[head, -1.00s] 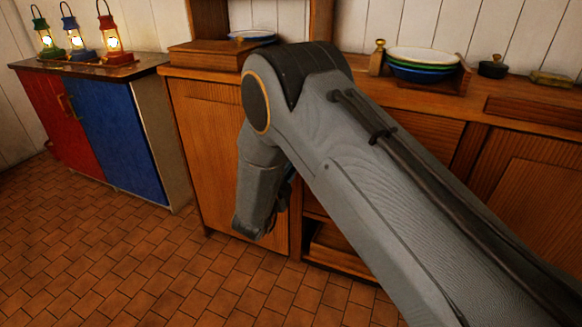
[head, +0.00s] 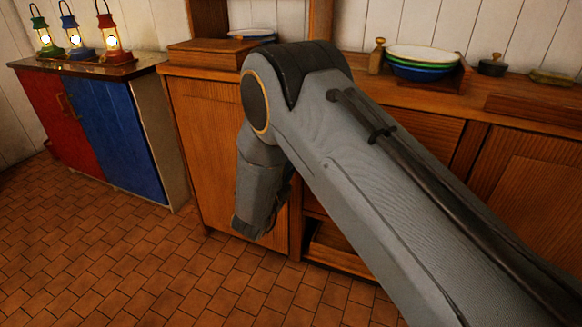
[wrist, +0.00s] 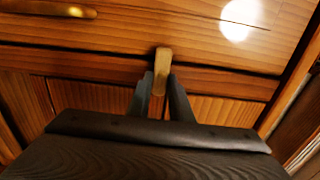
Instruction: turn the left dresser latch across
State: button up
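The latch (wrist: 162,66) is a small pale brass-coloured bar in the wrist view. It stands upright, square to the dresser's wood edges, and crosses the dark seam between an upper panel and a lower ribbed door. My gripper (wrist: 161,84) has its two dark fingers on either side of the latch's lower part, close against it with hardly any gap. The lower end of the latch is partly hidden between the fingers. In the head view the dresser (head: 205,125) shows behind my arm, which hides the latch and the fingertips.
A brass handle (wrist: 50,8) is at the wrist view's upper left. In the head view, stacked bowls (head: 422,65) stand on the dresser top. A red and blue cabinet (head: 120,135) with several lanterns stands to the left. The tiled floor (head: 130,265) in front is clear.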

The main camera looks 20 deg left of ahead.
jog(key=o, duration=0.5)
jog(key=shift+c, duration=0.2)
jog(key=shift+s, duration=0.1)
jog(key=s, duration=0.7)
jog(key=shift+s+a+p, duration=0.3)
jog(key=shift+s+p, duration=0.05)
